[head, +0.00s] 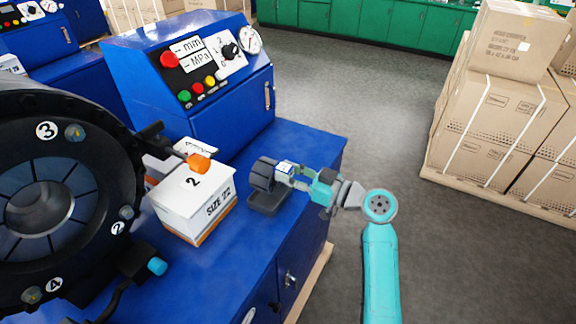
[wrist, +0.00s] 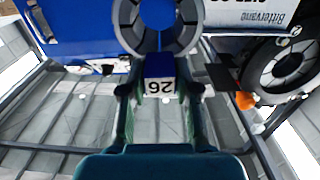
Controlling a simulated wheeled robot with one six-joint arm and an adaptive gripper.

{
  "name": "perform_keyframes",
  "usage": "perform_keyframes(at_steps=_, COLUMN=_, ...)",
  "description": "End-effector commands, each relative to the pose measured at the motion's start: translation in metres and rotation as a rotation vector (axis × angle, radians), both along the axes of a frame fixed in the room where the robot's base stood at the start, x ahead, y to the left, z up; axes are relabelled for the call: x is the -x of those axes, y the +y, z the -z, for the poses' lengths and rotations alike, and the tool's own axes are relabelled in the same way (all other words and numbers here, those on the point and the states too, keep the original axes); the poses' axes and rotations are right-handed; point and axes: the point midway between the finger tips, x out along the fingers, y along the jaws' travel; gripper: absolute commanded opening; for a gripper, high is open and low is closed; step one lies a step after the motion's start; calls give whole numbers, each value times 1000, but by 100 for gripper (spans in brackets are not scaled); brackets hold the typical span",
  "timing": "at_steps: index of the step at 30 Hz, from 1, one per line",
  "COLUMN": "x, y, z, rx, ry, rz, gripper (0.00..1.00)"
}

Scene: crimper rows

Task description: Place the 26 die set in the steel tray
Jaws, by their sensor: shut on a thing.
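The 26 die set is a dark grey segmented ring (head: 262,174) with a blue grip block and a white label. In the wrist view the ring (wrist: 158,40) stands ahead of the fingers, and its label reads 26 upside down. My gripper (head: 297,175) is shut on the blue block, with one finger on each side. The ring is just above or on a low dark grey base (head: 268,203) near the blue bench's right edge; I cannot tell whether they touch. I cannot make out a steel tray for certain in either view.
A white box (head: 195,203) marked 2 stands left of the die set. The large black crimper head (head: 40,200) fills the left. A blue control cabinet (head: 190,80) stands behind on the blue bench (head: 310,150). Stacked cartons (head: 490,120) stand right, across clear floor.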

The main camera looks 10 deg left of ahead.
Motion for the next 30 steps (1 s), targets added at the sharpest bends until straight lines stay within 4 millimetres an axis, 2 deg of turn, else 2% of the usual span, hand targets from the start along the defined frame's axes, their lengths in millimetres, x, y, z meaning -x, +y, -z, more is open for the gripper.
perform_keyframes(at_steps=5, x=0, y=0, z=6, rx=-3, ry=-2, rz=1, gripper=0)
perform_keyframes(at_steps=13, x=0, y=0, z=33, rx=-4, ry=-3, rz=1, gripper=0)
perform_keyframes(at_steps=26, x=0, y=0, z=38, rx=-4, ry=-4, rz=1, gripper=0)
perform_keyframes(at_steps=27, x=0, y=0, z=41, rx=1, ry=1, rz=1, gripper=41)
perform_keyframes(at_steps=29, x=0, y=0, z=41, rx=1, ry=1, rz=1, gripper=56)
perform_keyframes(at_steps=30, x=0, y=0, z=41, rx=1, ry=1, rz=1, gripper=56)
